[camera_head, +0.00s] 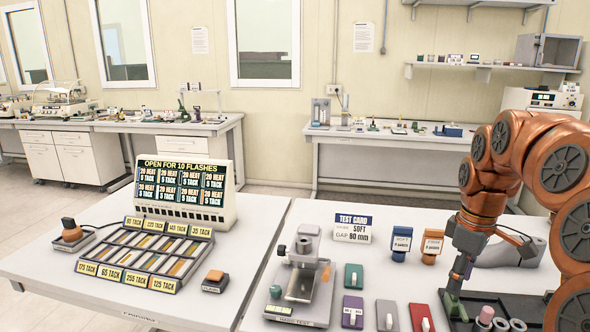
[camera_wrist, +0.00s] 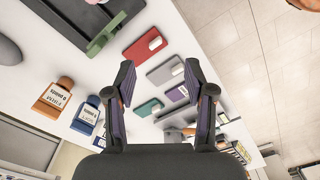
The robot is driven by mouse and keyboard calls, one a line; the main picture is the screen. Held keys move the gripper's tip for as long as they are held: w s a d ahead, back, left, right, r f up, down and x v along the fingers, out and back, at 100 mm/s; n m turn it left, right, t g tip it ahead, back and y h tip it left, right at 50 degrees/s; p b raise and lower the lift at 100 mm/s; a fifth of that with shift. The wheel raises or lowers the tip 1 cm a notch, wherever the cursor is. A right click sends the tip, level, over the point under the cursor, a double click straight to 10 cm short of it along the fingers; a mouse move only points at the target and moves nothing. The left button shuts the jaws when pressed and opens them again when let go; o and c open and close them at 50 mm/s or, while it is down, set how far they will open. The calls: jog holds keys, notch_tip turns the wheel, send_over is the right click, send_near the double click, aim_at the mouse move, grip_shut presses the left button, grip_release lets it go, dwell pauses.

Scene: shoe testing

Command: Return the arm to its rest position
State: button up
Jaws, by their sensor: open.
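My orange arm comes in from the right in the head view. My gripper (camera_head: 461,272) points down there, just above the dark tray (camera_head: 517,300), and its fingers are small and partly hard to make out. In the wrist view my gripper (camera_wrist: 158,78) has its two dark fingers spread apart, with nothing held between them. Beyond the fingers lie a red block (camera_wrist: 145,46), a grey block (camera_wrist: 166,70) and a green block (camera_wrist: 145,108) on the white table.
The tray holds a green piece (camera_head: 455,304) close to my gripper. A blue bottle (camera_head: 401,240) and an orange bottle (camera_head: 431,246) stand left of the arm. A grey test device (camera_head: 302,281) and a test card (camera_head: 352,228) stand farther left. A display board (camera_head: 184,192) stands on the left table.

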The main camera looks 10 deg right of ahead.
jog(key=s+a+f+m, duration=0.1)
jog(key=s+a, duration=0.3)
jog(key=a, duration=0.3)
jog(key=s+a+f+m, duration=0.1)
jog(key=s+a+f, duration=0.1)
jog(key=s+a, duration=0.45)
jog(key=s+a+f+m+g, duration=0.1)
jog(key=s+a+f+m, duration=0.4)
jog(key=s, duration=0.8)
jog(key=a+f, duration=0.2)
jog(key=a, duration=0.1)
jog(key=shift+f+g, duration=0.3)
jog(key=shift+g, duration=0.1)
